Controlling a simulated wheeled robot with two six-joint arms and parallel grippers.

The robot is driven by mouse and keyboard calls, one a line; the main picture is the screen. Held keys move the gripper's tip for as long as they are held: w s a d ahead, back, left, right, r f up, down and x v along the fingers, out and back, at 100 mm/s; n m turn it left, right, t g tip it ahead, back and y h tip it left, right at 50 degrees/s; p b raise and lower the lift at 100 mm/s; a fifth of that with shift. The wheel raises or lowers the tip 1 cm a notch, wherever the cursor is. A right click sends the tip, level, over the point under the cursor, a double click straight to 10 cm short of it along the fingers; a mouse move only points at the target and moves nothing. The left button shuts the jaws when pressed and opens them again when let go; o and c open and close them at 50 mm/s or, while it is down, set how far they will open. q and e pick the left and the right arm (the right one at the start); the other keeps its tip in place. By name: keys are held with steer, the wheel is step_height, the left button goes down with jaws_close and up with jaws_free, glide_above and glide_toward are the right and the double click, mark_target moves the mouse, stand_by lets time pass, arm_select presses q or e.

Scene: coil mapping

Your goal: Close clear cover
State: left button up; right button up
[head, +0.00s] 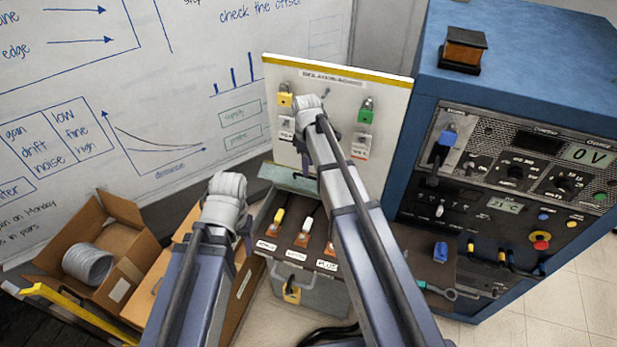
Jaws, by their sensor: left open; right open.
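A pale greenish, see-through strip (285,177), which looks like the clear cover, stands raised at the back edge of a grey box (318,292). My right arm hides part of it. The box top carries three levers with yellow (279,217), white (307,225) and dark handles, each with a label in front. My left gripper (228,188) is left of the box, above the cardboard, and open. My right gripper (311,104) is open in front of the lock board, beyond the strip. Its fingertips are hard to make out. Neither gripper visibly holds anything.
A white board (338,82) holds yellow and green padlocks (366,110) with tags. A blue instrument cabinet (520,110) stands at the right. An open carton (105,250) with a grey coil lies at the left.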

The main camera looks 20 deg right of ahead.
step_height(320, 180, down, 4)
steer(key=b, duration=0.3)
steer(key=shift+w, duration=0.1)
steer(key=shift+c, duration=0.2)
jaws_close()
stand_by(1.0)
